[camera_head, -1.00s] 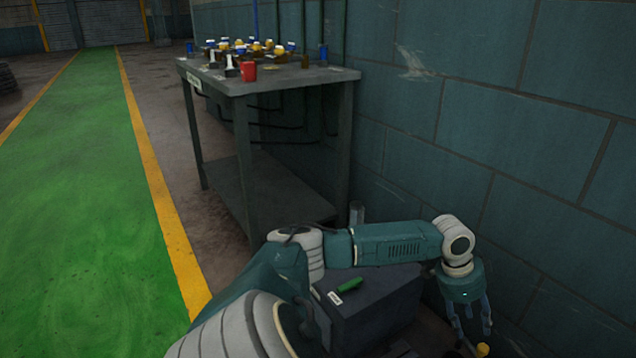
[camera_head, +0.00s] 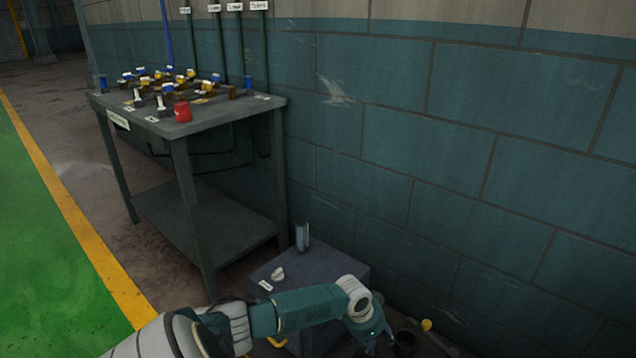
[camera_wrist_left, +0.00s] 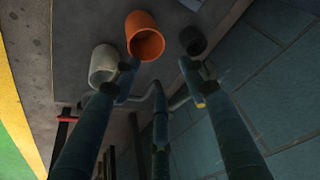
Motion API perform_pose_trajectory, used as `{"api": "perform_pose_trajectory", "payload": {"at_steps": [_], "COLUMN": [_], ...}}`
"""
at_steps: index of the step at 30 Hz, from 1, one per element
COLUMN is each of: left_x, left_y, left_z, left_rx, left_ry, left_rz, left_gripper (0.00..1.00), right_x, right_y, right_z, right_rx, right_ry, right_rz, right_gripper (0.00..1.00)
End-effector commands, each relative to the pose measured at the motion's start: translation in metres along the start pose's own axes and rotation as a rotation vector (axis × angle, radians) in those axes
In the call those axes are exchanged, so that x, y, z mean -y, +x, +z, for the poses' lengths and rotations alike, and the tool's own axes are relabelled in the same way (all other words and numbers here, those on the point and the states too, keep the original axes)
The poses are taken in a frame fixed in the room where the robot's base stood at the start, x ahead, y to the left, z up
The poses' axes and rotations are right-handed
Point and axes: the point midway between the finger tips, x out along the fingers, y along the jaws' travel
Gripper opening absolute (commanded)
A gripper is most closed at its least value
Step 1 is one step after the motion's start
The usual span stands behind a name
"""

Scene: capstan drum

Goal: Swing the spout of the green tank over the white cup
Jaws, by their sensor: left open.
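In the left wrist view a white cup (camera_wrist_left: 103,65) stands at the left, beside an orange cup (camera_wrist_left: 145,37). A dark cup (camera_wrist_left: 193,40) is to their right. A bent grey pipe (camera_wrist_left: 180,98), perhaps the spout, runs behind my left gripper (camera_wrist_left: 162,75). The gripper's fingers are spread in front of the cups, with nothing seen held. I cannot make out the green tank in either view. My right gripper is not in view.
The grey box (camera_head: 345,265) carries a pale handle-like piece (camera_head: 278,273) and a clear cylinder (camera_head: 302,236). A block wall (camera_head: 450,150) closes the right side.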

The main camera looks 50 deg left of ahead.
Motion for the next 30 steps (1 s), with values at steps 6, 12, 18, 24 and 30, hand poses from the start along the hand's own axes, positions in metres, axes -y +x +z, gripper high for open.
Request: {"api": "perform_pose_trajectory", "payload": {"at_steps": [6, 12, 18, 24, 30], "left_x": [-0.017, -0.035, -0.054, -0.076, -0.100], "left_y": [0.000, 0.003, 0.002, -0.004, -0.011], "left_z": [0.036, 0.072, 0.107, 0.139, 0.171], "left_rx": [0.032, 0.057, 0.085, 0.111, 0.136], "left_ry": [-0.047, -0.073, -0.089, -0.100, -0.104], "left_rz": [-0.031, -0.056, -0.072, -0.080, -0.083], "left_gripper": [0.43, 0.43, 0.43, 0.43, 0.43], "right_x": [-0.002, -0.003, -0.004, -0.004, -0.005], "right_y": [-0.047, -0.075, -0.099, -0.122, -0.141], "right_z": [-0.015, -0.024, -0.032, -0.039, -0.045], "right_rx": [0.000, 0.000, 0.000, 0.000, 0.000], "right_ry": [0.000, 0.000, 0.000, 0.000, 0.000], "right_rz": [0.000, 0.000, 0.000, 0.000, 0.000], "right_gripper": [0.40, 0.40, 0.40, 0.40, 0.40]}}
